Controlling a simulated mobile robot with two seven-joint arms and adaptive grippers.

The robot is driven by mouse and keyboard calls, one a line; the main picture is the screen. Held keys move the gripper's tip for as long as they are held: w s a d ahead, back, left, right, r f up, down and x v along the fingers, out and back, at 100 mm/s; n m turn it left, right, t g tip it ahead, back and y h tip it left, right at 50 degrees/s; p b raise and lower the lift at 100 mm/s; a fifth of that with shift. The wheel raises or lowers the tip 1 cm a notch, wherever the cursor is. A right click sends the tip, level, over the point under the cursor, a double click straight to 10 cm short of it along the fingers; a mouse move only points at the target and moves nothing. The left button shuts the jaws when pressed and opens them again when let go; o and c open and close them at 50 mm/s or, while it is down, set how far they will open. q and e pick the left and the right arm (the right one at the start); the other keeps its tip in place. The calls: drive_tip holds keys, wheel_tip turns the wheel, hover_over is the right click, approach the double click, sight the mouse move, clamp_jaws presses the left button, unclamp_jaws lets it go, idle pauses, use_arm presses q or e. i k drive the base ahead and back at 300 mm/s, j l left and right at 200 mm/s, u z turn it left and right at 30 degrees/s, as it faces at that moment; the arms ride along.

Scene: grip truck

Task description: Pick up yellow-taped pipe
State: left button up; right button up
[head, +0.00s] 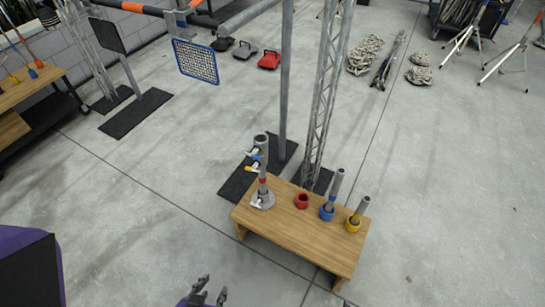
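A short grey pipe (362,207) stands slightly tilted in a yellow ring holder (353,224) at the right end of a low wooden table (290,238). Yellow tape on the pipe itself cannot be made out. My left gripper (211,290) is at the bottom edge of the view, in front of and left of the table, well apart from the pipe. Its dark fingers are apart with nothing between them; the rest is cut off. My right gripper is not in view.
A taller pipe stands in a blue holder (327,213); a red holder (302,201) is empty. A clamp stand (262,180) rises at the table's left end. A lattice truss (325,100) and grey post (286,85) stand behind. Floor in front and right is clear.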

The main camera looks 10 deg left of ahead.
sight(366, 199)
drive_tip(key=i+j, duration=0.2)
drive_tip(key=j, duration=0.15)
drive_tip(key=i+j, duration=0.2)
drive_tip(key=j, duration=0.15)
drive_tip(key=i+j, duration=0.2)
drive_tip(key=j, duration=0.15)
drive_tip(key=i+j+z, duration=0.1)
drive_tip(key=z, duration=0.25)
drive_tip(key=j+z, duration=0.35)
drive_tip(key=i+j+z, duration=0.1)
drive_tip(key=z, duration=1.05)
